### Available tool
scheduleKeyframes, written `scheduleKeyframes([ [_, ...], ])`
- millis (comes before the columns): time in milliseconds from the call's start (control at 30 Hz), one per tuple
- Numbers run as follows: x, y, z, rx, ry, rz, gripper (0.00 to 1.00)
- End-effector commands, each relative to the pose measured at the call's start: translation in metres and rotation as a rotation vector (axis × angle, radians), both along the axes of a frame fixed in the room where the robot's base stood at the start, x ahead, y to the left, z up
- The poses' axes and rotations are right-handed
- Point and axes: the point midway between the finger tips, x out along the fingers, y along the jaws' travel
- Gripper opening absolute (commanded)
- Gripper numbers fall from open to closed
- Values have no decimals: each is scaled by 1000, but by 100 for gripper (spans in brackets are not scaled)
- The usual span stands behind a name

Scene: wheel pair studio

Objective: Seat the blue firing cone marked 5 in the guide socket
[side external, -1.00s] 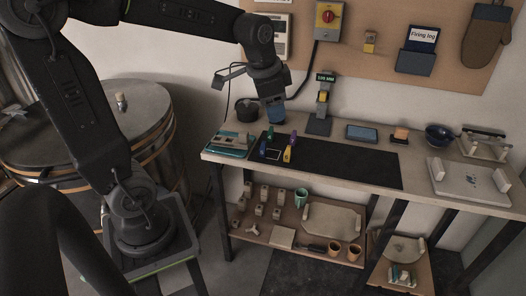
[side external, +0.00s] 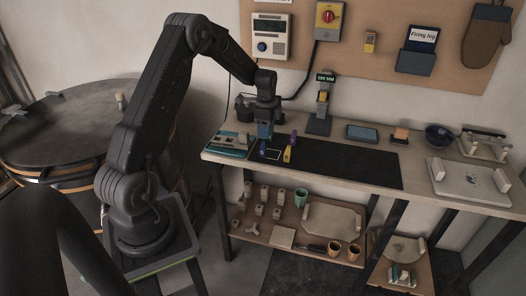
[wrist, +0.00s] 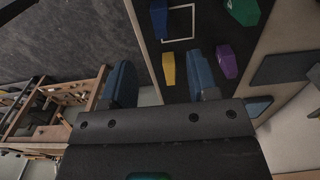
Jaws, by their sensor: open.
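The blue cone (side external: 263,149) stands on the black mat at the bench's left end, and it also shows at the top of the wrist view (wrist: 158,18). No number on it is legible. My gripper (side external: 266,137) is low over the mat, very near the cones. A teal tray with a pale block (side external: 232,139) sits left of the mat; I cannot tell whether this holds the guide socket.
A yellow cone (wrist: 168,68), a purple cone (wrist: 226,62) and a green cone (wrist: 243,12) stand close around the blue one. A white square outline (wrist: 180,7) marks the mat. A height gauge (side external: 320,112) stands behind. The mat's right part (side external: 350,165) is clear.

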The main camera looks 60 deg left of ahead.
Motion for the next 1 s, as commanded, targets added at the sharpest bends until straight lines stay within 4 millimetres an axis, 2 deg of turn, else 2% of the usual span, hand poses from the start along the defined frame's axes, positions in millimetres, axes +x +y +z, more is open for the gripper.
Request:
scheduleKeyframes([
  [100,0,0,-23,-2,2,0,54],
  [200,0,0,-36,-1,1,1,54],
  [433,-1,1,-51,-1,1,1,54],
  [700,-2,5,-89,0,0,0,54],
  [1000,-1,5,-95,1,-2,1,54],
])
